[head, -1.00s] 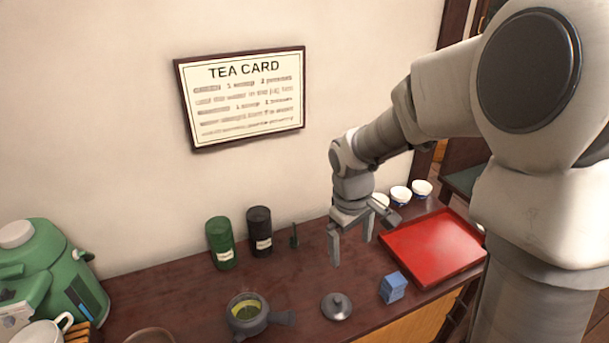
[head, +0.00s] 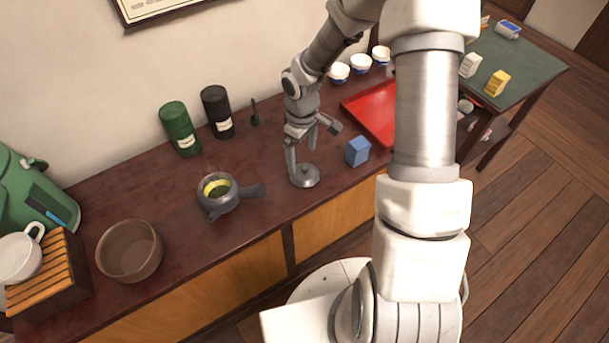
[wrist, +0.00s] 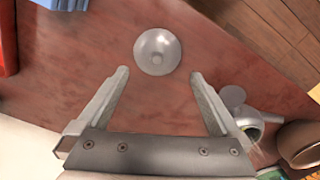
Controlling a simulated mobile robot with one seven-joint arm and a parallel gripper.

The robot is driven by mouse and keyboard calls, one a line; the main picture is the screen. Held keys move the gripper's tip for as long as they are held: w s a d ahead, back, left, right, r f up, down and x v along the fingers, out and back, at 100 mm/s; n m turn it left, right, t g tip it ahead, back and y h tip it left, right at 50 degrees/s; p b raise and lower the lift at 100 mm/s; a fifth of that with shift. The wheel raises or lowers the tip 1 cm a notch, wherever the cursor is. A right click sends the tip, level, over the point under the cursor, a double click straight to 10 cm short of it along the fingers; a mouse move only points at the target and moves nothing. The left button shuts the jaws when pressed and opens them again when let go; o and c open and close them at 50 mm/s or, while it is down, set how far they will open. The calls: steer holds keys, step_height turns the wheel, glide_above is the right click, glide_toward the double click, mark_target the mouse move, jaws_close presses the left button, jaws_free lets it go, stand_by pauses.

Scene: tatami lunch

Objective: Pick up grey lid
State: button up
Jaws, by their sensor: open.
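The grey lid (head: 304,176) is round with a small knob and lies on the dark wooden counter, between the teapot and the blue box. It also shows in the wrist view (wrist: 157,52), beyond the fingertips and roughly midway between them. My gripper (head: 302,157) is open and empty, close above and behind the lid in the head view. In the wrist view its two fingers (wrist: 159,74) are spread wide, and the lid is not between them. One finger partly overlaps the lid's edge in the head view; I cannot tell whether they touch.
The grey side-handled teapot (head: 220,194) stands open left of the lid. The blue box (head: 357,151) and red tray (head: 362,110) are to the right. Green (head: 179,130) and black (head: 217,112) canisters stand behind. A brown bowl (head: 130,252) is at left.

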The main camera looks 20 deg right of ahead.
mark_target(305, 168)
steer(key=f, duration=0.4)
steer(key=f+b, duration=0.1)
steer(key=f, duration=0.1)
steer(key=shift+d+f, duration=0.3)
steer(key=shift+f, duration=0.05)
steer(key=c, duration=1.1)
steer(key=shift+s, duration=0.1)
steer(key=c, duration=0.3)
steer(key=shift+f, duration=0.1)
steer(key=shift+c, duration=0.3)
